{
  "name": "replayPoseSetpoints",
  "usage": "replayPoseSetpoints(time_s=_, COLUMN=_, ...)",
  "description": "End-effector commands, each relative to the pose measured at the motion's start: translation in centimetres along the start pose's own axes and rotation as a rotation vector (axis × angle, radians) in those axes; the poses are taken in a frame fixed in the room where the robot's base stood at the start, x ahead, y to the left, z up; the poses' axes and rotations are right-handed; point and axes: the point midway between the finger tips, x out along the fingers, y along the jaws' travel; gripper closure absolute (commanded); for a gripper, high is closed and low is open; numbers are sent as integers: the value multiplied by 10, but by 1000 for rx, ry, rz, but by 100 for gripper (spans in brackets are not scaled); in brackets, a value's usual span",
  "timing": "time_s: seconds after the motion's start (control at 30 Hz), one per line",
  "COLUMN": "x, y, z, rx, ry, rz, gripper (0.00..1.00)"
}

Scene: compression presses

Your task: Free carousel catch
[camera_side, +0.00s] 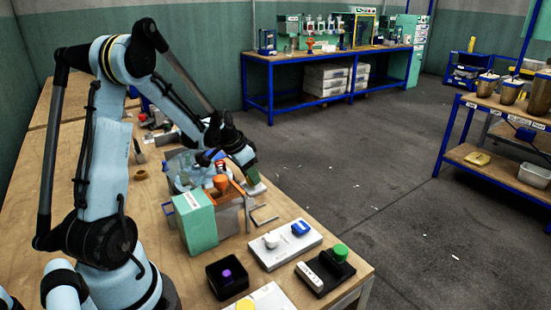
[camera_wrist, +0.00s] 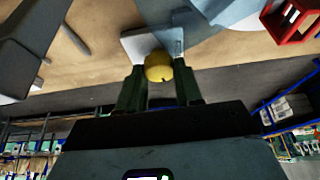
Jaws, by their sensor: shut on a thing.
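My gripper (camera_side: 250,169) reaches down at the right side of a bench machine with a green box (camera_side: 195,222), a clear bluish part (camera_side: 182,170) and an orange part (camera_side: 221,182). In the wrist view my two dark green fingers (camera_wrist: 158,75) are closed around a yellow rounded knob (camera_wrist: 158,66). A pale plate (camera_wrist: 138,44) lies just behind the knob; I cannot tell whether they are joined. In the side view my gripper hides the knob. Which part is the carousel or its catch is not clear.
In front of the machine are a white panel (camera_side: 285,246) with white and blue knobs, a black unit (camera_side: 325,270) with a green button, and a black box (camera_side: 228,276) with a purple knob. A red frame (camera_wrist: 292,20) shows in the wrist view. Floor is open beyond the bench.

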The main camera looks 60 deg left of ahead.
Motion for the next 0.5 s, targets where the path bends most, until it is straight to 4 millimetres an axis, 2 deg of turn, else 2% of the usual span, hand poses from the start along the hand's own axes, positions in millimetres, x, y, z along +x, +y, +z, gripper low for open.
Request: replayPoseSetpoints(time_s=0.5, x=0, y=2, z=0, rx=-362, ry=-1, rz=-151, gripper=96)
